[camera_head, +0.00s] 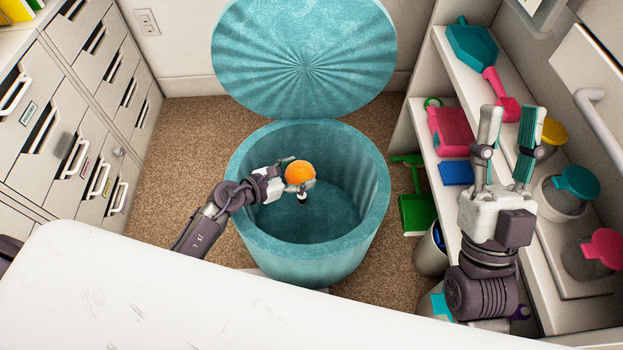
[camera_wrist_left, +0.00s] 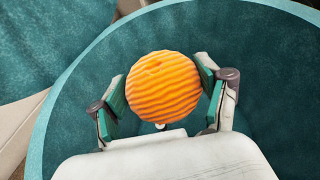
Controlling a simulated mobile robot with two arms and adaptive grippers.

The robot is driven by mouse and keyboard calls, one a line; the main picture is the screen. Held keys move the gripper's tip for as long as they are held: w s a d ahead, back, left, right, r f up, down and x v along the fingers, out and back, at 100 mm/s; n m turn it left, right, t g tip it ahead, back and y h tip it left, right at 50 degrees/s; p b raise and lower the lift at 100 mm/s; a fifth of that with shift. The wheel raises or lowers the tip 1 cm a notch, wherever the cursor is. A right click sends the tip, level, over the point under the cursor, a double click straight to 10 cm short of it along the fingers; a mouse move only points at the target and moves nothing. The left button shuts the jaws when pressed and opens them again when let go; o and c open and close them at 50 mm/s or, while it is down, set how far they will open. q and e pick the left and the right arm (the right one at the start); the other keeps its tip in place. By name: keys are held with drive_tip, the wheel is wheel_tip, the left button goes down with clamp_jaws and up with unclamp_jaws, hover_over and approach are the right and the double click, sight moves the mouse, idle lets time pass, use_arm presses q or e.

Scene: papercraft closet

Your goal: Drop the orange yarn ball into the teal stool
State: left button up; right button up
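The orange yarn ball (camera_head: 300,171) is between the fingers of my left gripper (camera_head: 296,174), over the open teal stool (camera_head: 246,213). In the left wrist view the ball (camera_wrist_left: 163,87) sits between the two teal finger pads, which look in contact with its sides. The stool's round teal lid (camera_head: 305,50) stands raised at the back, and the dark inside of the stool looks empty. The stool's inside (camera_wrist_left: 270,60) also surrounds the gripper in the left wrist view. My right gripper (camera_head: 511,118) is open and empty, pointing up in front of the shelves.
White drawer cabinets (camera_head: 60,120) stand on the left. A white shelf unit (camera_head: 465,90) on the right holds jars, a teal dustpan (camera_head: 472,45) and other items. A green dustpan (camera_head: 416,212) is right of the stool. A white surface (camera_head: 130,290) spans the lower left foreground.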

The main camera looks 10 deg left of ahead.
use_arm(q)
drive_tip(key=o, duration=0.3)
drive_tip(key=shift+o, duration=0.2)
drive_tip(key=v, duration=1.2)
